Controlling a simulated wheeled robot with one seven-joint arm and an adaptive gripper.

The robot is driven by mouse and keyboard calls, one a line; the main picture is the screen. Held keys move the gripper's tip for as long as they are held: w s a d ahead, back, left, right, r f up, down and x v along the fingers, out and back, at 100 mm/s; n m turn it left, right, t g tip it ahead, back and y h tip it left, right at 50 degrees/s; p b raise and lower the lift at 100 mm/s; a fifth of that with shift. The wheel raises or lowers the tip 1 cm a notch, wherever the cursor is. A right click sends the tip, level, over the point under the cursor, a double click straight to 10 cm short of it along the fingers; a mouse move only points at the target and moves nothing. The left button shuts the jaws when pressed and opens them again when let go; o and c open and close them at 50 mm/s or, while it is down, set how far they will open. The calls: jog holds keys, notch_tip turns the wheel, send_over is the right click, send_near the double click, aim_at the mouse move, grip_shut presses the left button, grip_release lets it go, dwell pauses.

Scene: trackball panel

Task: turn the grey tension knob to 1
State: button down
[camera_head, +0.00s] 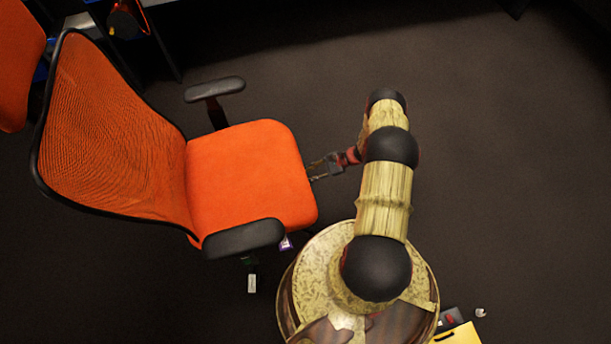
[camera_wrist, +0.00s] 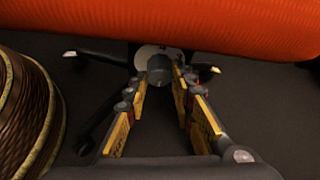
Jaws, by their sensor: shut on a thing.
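The orange office chair (camera_head: 250,170) stands left of my arm, its seat edge beside my gripper (camera_head: 316,171). In the wrist view the underside edge of the orange seat (camera_wrist: 200,25) crosses the top. Below it is the grey tension knob (camera_wrist: 159,70), a round cylinder end with a pale disc (camera_wrist: 147,53) behind it. My gripper, also in the wrist view (camera_wrist: 161,76), has its yellow-padded fingers closed on both sides of the knob. The knob's scale and setting cannot be read. The knob is hidden in the head view.
Dark chair legs (camera_wrist: 95,57) spread under the seat. The chair's armrest (camera_head: 243,238) juts out at the front. Small items, including a white one (camera_head: 252,283), and a yellow bag (camera_head: 459,334) lie on the floor. Dark floor to the right is clear.

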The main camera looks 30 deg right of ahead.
jog(key=shift+f, duration=0.1)
jog(key=c, duration=1.5)
grip_release()
jog(key=v, duration=1.2)
